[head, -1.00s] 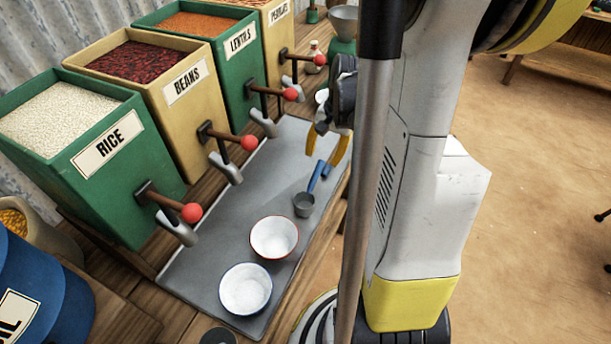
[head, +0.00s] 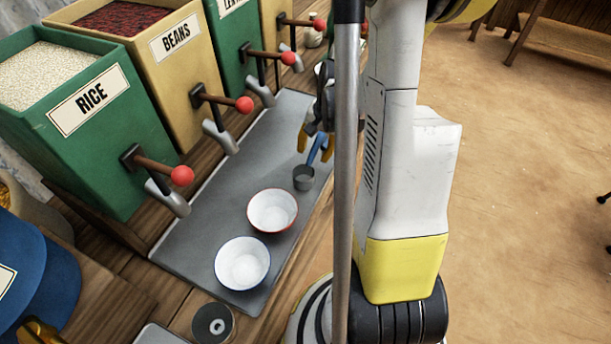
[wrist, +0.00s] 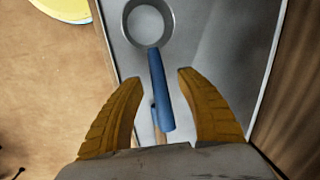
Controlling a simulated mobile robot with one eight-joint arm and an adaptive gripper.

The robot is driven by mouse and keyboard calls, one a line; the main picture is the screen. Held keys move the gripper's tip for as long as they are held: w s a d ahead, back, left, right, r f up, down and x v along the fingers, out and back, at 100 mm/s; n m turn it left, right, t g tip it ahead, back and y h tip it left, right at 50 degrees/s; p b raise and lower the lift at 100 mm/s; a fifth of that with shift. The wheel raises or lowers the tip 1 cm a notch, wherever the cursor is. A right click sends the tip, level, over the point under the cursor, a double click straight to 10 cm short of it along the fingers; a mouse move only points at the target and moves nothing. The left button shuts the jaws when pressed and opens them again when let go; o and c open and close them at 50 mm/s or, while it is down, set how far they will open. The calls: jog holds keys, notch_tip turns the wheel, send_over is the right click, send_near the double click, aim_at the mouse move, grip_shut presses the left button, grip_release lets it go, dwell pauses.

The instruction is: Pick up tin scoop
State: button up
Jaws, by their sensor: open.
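The tin scoop (head: 303,178) lies on the grey mat, its round grey cup toward the bowls and its blue handle pointing to my gripper. In the wrist view the scoop's cup (wrist: 149,23) is at the top, and its blue handle (wrist: 160,90) runs down between my fingers. My gripper (wrist: 158,85) is open, with a yellow finger on each side of the handle and gaps between. In the head view my gripper (head: 315,143) is at the handle end, partly hidden by my own pole.
A red-rimmed bowl (head: 272,211) and a blue-rimmed bowl (head: 242,264) stand on the mat (head: 215,210) nearer the camera. The rice bin (head: 85,125) and beans bin (head: 150,60), with red-knobbed levers, line the left. A dark disc (head: 212,325) lies at the bottom.

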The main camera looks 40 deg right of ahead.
aim_at(313, 148)
grip_shut()
jog(key=shift+r, duration=0.2)
jog(key=shift+r+p, duration=0.3)
jog(key=shift+r, duration=0.05)
jog(key=r, duration=0.1)
jog(key=r+p, duration=0.2)
jog(key=r, duration=0.1)
jog(key=shift+s, duration=0.3)
jog(key=s+d+r+p, duration=0.1)
jog(key=s+r, duration=0.3)
jog(key=s, duration=0.7)
jog(key=shift+d+r+p, duration=0.15)
jog(key=shift+r+p, duration=0.05)
jog(key=shift+p, duration=0.4)
